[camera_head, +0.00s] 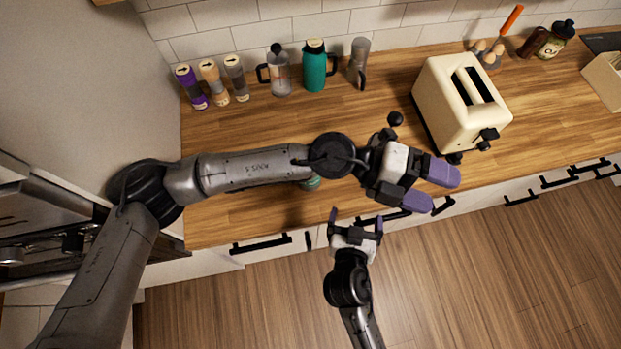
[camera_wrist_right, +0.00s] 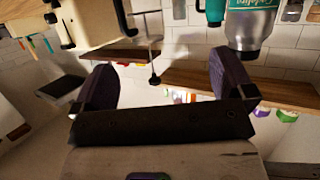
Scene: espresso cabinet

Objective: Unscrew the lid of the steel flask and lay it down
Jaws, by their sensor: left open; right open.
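The steel flask (camera_wrist_right: 252,22) shows at the top right of the right wrist view, silver with a green label and a dark lid (camera_wrist_right: 243,53); this view looks upside down. The flask is beyond one finger of my right gripper, not between the fingers. In the head view my left arm covers most of that spot; only a small teal patch shows below the arm, and I cannot tell if it is the flask. My left gripper (camera_head: 438,190) is open, with nothing seen between its purple fingers. My right gripper (camera_head: 356,219) is open and empty at the counter's front edge.
Along the wall stand several grinders (camera_head: 210,82), a glass press (camera_head: 279,72), a teal jug (camera_head: 315,68) and a grey vessel (camera_head: 359,62). A cream toaster (camera_head: 440,97) stands beyond my left gripper. The wooden counter (camera_head: 230,130) is clear between the grinders and my left arm.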

